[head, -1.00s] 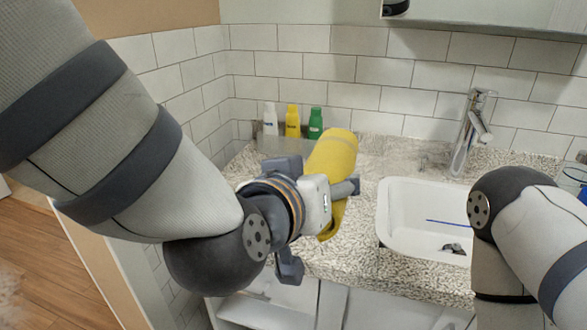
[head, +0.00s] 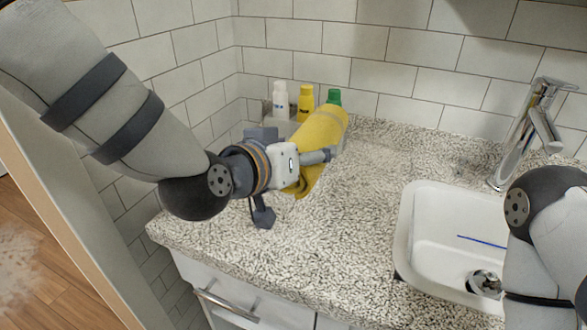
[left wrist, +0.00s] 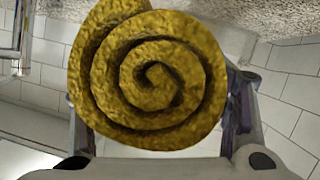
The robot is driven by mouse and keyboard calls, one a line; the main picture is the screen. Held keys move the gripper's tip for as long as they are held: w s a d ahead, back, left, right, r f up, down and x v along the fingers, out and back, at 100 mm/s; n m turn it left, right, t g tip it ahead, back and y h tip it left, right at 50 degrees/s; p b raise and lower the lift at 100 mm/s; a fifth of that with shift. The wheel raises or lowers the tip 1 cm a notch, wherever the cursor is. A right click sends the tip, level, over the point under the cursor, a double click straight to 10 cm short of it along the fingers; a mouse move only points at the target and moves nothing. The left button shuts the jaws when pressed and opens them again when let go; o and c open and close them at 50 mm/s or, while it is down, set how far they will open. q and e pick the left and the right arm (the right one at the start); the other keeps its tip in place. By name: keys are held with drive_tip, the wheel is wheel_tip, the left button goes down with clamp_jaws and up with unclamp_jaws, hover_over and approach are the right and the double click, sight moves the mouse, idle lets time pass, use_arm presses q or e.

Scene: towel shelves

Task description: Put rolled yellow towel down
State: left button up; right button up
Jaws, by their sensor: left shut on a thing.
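The rolled yellow towel (head: 322,137) is in my left gripper (head: 308,160), tilted, above the left part of the speckled counter in the head view. In the left wrist view the spiral end of the towel (left wrist: 155,80) fills the middle, with a finger on each side of it. My left gripper is shut on the towel. I cannot tell whether the towel touches the counter. Part of the towel is hidden behind the gripper. My right arm shows at the right edge of the head view, but its gripper is out of view.
White (head: 280,100), yellow (head: 305,101) and green (head: 334,97) bottles stand in the back left corner behind the towel. A white sink (head: 425,225) with a chrome faucet (head: 530,130) is on the right. The speckled counter (head: 330,240) between is clear. Tiled walls bound the back and left.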

use_arm(q)
drive_tip(key=f, duration=0.1)
drive_tip(key=w+a+f, duration=0.1)
drive_tip(key=f, duration=0.1)
drive_tip(key=w+a+f, duration=0.1)
drive_tip(key=shift+w+f+b, duration=0.15)
drive_tip(key=shift+f+b, duration=0.1)
drive_tip(key=shift+b, duration=0.05)
drive_tip(key=f, duration=0.4)
drive_tip(key=shift+w+a+b, duration=0.2)
drive_tip(key=shift+a+b, duration=0.1)
drive_tip(key=shift+b, duration=0.1)
drive_tip(key=shift+r, duration=0.2)
use_arm(e)
drive_tip(key=shift+s+f+g, duration=0.5)
drive_tip(key=shift+s+f, duration=0.7)
use_arm(q)
drive_tip(key=o, duration=1)
drive_tip(key=shift+f, duration=0.1)
drive_tip(key=shift+c, duration=0.2)
drive_tip(key=o, duration=0.3)
drive_tip(key=shift+o, duration=0.2)
